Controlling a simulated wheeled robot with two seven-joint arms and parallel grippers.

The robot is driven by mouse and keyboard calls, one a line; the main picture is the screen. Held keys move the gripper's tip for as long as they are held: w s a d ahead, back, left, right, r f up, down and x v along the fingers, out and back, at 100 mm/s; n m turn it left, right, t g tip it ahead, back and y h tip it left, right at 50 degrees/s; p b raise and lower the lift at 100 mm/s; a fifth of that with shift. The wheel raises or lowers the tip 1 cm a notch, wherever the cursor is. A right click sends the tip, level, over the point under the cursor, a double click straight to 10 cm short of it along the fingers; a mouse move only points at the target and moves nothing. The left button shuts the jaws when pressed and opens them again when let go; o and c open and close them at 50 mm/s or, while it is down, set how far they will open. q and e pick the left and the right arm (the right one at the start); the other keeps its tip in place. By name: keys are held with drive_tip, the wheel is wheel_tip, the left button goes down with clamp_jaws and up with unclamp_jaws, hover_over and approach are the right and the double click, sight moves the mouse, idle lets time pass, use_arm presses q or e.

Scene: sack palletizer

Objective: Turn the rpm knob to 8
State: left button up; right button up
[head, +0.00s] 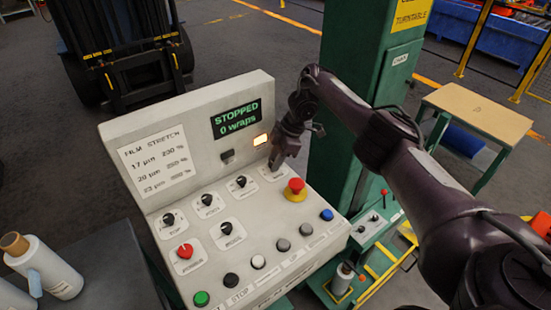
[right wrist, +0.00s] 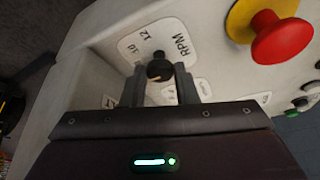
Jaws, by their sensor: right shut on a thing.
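The rpm knob (right wrist: 158,67) is a small black knob on a white plate (right wrist: 178,32) marked RPM, with 10 and 12 readable in the right wrist view. The other numbers are hidden or too small, and I cannot tell which number the knob points at. My right gripper (right wrist: 163,82) is shut on the rpm knob, one finger on each side. In the head view the right gripper (head: 276,165) reaches down to the upper right of the sloped control panel (head: 262,222) and hides the knob. My left gripper is not in view.
A red and yellow emergency button (head: 295,188) sits close beside the right gripper. Several black knobs, a red selector (head: 185,251) and a row of push buttons fill the panel. The display (head: 236,118) reads STOPPED, 0 wraps. A green column (head: 345,110) stands behind the right arm.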

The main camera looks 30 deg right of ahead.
drive_tip(key=shift+w+d+r, duration=0.1)
drive_tip(key=shift+r, duration=0.05)
drive_tip(key=o, duration=1)
drive_tip(key=shift+d+r, duration=0.1)
drive_tip(key=shift+r, duration=0.1)
drive_tip(key=p+v, duration=0.4)
drive_tip(key=v, duration=0.3)
drive_tip(key=shift+s, duration=0.2)
drive_tip(key=shift+d, duration=0.15)
